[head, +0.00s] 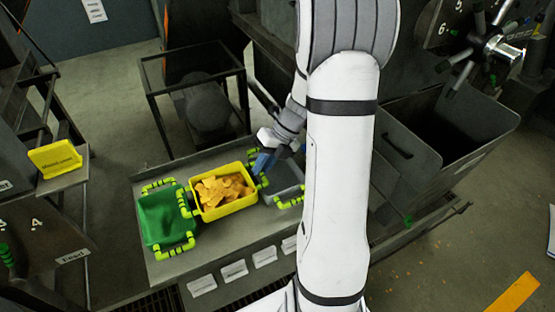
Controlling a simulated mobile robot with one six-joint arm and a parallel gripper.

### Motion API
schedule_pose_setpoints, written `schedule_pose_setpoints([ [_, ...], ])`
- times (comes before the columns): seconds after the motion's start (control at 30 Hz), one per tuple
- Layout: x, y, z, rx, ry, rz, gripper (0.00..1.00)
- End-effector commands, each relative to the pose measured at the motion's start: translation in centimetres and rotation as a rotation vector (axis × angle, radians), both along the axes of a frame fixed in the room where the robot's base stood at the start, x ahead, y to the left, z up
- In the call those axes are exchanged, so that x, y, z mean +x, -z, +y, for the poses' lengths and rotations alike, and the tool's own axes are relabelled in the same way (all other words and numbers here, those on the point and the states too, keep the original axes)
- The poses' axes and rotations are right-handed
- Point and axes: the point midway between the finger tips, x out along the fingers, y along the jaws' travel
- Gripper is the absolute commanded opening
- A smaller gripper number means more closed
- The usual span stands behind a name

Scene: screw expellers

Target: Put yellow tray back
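The yellow tray (228,208) holds a heap of orange-yellow pieces. It sits on or just above the grey bench (180,268), between the green tray (163,218) and a grey tray (284,180); contact with the bench is hard to tell. Yellow-green handles show at its left and right ends. My gripper (263,165), with bluish fingers, is at the right end of the yellow tray, close by its right handle. The fingertips are small and partly hidden, so I cannot tell whether they are closed on the handle.
My white arm covers the right end of the bench. A dark open hopper (440,135) stands to the right. A black frame (195,85) stands behind the bench. A yellow sign (55,158) is on the left machine.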

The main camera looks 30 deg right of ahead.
Motion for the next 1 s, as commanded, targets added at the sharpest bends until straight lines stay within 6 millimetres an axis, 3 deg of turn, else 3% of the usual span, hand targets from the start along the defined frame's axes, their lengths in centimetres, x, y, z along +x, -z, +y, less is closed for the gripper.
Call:
schedule_pose_setpoints([
  [0.23, 0.0, 0.0, 0.0, 0.0, 0.0, 0.0, 0.34],
  [0.57, 0.1, -0.6, -0.3, 0.0, -0.001, -0.003, 0.34],
  [1.0, 0.1, -7.6, -5.1, -0.001, 0.0, -0.004, 0.34],
])
